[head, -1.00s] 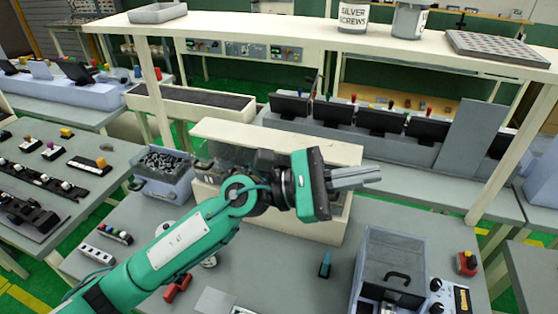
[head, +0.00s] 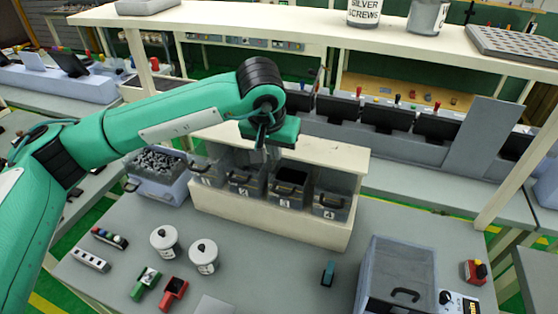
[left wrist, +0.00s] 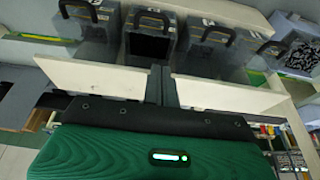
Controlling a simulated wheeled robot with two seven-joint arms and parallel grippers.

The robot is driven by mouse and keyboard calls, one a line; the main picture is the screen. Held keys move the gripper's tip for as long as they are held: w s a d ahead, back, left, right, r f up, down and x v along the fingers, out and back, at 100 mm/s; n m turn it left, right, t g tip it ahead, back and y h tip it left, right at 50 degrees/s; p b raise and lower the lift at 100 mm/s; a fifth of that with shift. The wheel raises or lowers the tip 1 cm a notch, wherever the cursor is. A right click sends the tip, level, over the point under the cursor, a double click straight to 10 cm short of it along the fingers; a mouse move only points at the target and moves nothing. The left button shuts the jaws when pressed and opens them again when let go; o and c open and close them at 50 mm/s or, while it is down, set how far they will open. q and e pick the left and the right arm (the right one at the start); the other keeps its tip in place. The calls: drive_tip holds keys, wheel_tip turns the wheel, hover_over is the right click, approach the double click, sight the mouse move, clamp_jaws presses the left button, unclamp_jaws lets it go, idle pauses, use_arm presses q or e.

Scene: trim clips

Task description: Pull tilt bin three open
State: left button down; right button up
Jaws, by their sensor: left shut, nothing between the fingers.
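A cream cabinet (head: 270,215) holds a row of grey tilt bins with dark handles. Bin three (head: 289,198) is third from the left in the head view, with a dark area above its handle. I cannot tell how far it is tilted. In the left wrist view, bin three (left wrist: 149,44) is second from the left, its dark area and handle in sight. My left gripper (head: 264,150) points down by the cabinet top, near bins two and three. Its fingers (left wrist: 161,72) are shut and empty, apart from the handle. My right gripper is out of view.
A grey bin of metal parts (head: 158,165) stands left of the cabinet. Two white lidded pots (head: 204,258), green and red small items and a clear-fronted box (head: 395,270) stand on the table. A high shelf (head: 300,22) runs above the cabinet.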

use_arm(q)
drive_tip(key=p, duration=0.4)
hover_over(289, 187)
drive_tip(key=w+a, duration=0.2)
drive_tip(key=a, duration=0.1)
wheel_tip(289, 187, down, 8)
drive_tip(key=r, duration=0.1)
drive_tip(key=shift+d+f, duration=0.2)
drive_tip(key=shift+f, duration=0.35)
drive_tip(key=shift+d+f, duration=0.15)
drive_tip(key=shift+f, duration=0.35)
